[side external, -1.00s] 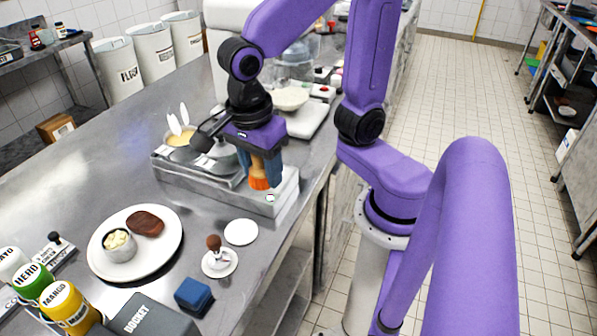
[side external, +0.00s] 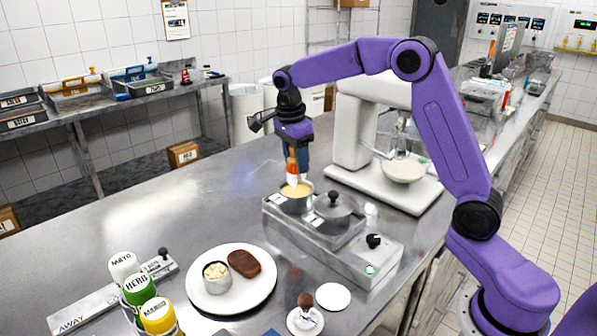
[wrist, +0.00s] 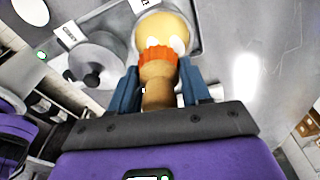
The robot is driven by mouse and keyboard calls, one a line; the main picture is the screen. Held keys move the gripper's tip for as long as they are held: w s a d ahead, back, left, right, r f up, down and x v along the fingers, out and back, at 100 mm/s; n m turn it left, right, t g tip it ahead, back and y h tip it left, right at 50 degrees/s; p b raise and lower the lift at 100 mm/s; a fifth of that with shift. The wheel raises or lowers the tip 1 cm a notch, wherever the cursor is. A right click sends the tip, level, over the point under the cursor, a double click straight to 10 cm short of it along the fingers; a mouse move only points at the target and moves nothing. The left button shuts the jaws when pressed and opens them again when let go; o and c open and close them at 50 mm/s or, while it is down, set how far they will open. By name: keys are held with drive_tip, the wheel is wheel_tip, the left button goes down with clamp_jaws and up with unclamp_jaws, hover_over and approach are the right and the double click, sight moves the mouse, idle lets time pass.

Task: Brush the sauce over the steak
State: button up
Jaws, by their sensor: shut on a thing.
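My gripper (side external: 292,158) is shut on a brush with a wooden handle (wrist: 158,85) and an orange end (side external: 292,163). The brush points down over a small metal pot (side external: 310,205) of yellow sauce (wrist: 163,27), at the left of a steel warmer. I cannot tell whether its tip touches the sauce. The brown steak (side external: 244,263) lies on a white plate (side external: 262,292), nearer the camera, beside a small cup (side external: 217,279) of pale cubes.
A lidded pot (side external: 333,210) stands right of the sauce pot. A white mixer or scale (side external: 354,130) stands behind. Mayo, herb and mango bottles (side external: 140,288) stand left of the plate. A wooden-knobbed stamp (side external: 305,301) and white disc (side external: 333,297) lie to its right.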

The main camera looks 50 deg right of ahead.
sight(298, 192)
drive_tip(key=shift+w+d+f, duration=0.2)
drive_tip(key=shift+d+f, duration=0.05)
drive_tip(key=shift+d, duration=0.05)
drive_tip(key=shift+f, duration=2.8)
drive_tip(key=shift+f, duration=0.65)
drive_tip(key=shift+r, duration=3.6)
drive_tip(key=shift+s, duration=0.1)
